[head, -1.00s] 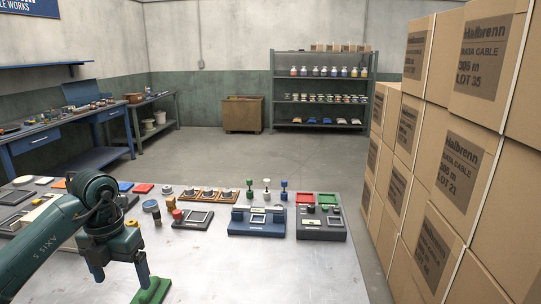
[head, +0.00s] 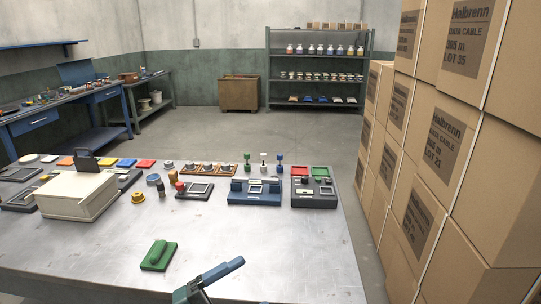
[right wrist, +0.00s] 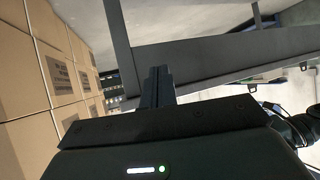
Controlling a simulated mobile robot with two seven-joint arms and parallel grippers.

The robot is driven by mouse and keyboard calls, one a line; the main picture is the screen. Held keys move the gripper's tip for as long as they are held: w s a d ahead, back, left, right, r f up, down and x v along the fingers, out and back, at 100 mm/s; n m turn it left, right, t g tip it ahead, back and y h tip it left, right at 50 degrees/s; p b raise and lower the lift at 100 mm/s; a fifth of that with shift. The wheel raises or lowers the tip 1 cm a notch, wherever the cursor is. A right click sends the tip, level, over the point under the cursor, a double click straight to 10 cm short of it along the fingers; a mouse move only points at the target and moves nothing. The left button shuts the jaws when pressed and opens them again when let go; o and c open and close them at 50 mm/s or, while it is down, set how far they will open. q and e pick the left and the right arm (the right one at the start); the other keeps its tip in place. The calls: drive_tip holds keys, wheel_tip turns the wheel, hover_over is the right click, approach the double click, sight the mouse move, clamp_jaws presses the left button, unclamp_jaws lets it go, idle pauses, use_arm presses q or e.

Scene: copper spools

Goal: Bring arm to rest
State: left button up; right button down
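My left gripper (head: 208,282) is at the bottom edge of the head view, only partly in frame. One blue finger shows, pointing up and right over the table's near part; its gap is not clear. A green block with a raised grip (head: 158,255) lies on the metal table (head: 110,258), left of and apart from that gripper. My right gripper (right wrist: 160,86) shows in the right wrist view with its dark fingers together and nothing between them. It is not in the head view.
A beige box (head: 75,196) stands at the table's left. A blue fixture (head: 254,193), a dark fixture (head: 313,193) and small parts line the far side. Stacked cartons (head: 440,150) rise at the right. Cartons (right wrist: 60,70) also show in the right wrist view.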

use_arm(q)
drive_tip(key=s+a+f+n+t+y, duration=0.2)
drive_tip(key=a+f+n+t+y, duration=0.15)
drive_tip(key=f+n+y, duration=0.45)
drive_tip(key=s+a+f+n+t+y, duration=0.1)
drive_tip(key=a+f+n+t+y, duration=0.3)
drive_tip(key=n, duration=0.6)
drive_tip(key=s+a+f+n+g+y, duration=0.2)
drive_tip(key=s+f+n+g, duration=0.3)
drive_tip(key=s+f, duration=0.4)
drive_tip(key=shift+f+g+y+p, duration=0.2)
drive_tip(key=shift+g+y+p, duration=0.15)
drive_tip(key=shift+g+y, duration=0.4)
